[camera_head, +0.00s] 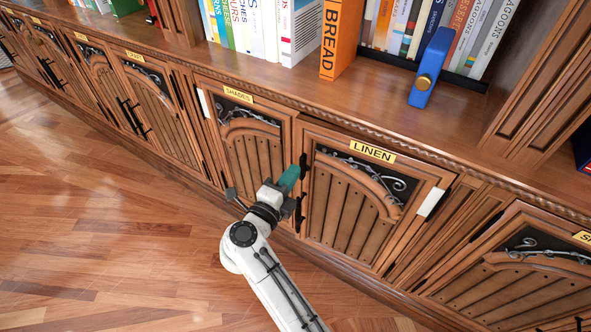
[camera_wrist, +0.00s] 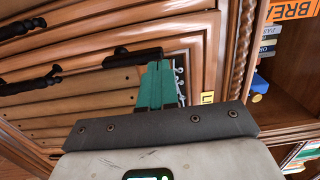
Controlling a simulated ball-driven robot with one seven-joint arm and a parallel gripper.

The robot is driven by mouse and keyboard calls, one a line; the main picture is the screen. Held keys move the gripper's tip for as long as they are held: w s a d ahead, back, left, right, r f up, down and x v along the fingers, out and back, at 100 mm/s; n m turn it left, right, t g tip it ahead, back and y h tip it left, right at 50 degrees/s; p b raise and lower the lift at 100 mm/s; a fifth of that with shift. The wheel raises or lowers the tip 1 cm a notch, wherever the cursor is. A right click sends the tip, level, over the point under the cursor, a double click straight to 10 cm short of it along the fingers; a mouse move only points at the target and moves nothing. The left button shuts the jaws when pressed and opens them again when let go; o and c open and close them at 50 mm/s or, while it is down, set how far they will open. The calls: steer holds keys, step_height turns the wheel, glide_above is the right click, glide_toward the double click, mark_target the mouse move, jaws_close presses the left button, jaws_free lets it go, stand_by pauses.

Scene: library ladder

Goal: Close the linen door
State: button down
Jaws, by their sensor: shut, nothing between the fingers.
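The linen door (camera_head: 350,205) is a brown panelled cabinet door with dark scrollwork and a yellow LINEN label (camera_head: 372,151). It sits nearly flush with the cabinet front; I cannot tell whether a small gap remains. Its black handle (camera_head: 301,205) is on its left edge. My gripper (camera_head: 290,177), with teal fingers, is shut and empty at the door's upper left edge, close to the handle. In the wrist view the shut teal fingers (camera_wrist: 156,84) point at a door front, beside a black handle (camera_wrist: 130,58). I cannot tell whether they touch.
The shades door (camera_head: 250,145) is just left of the linen door and looks shut. More cabinet doors run along both sides. A shelf above holds books, an orange BREAD book (camera_head: 341,38) and a blue bookend (camera_head: 432,68). The wooden floor (camera_head: 100,220) at left is clear.

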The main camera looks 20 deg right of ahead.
steer(key=shift+x, duration=1.2)
steer(key=shift+d, duration=0.1)
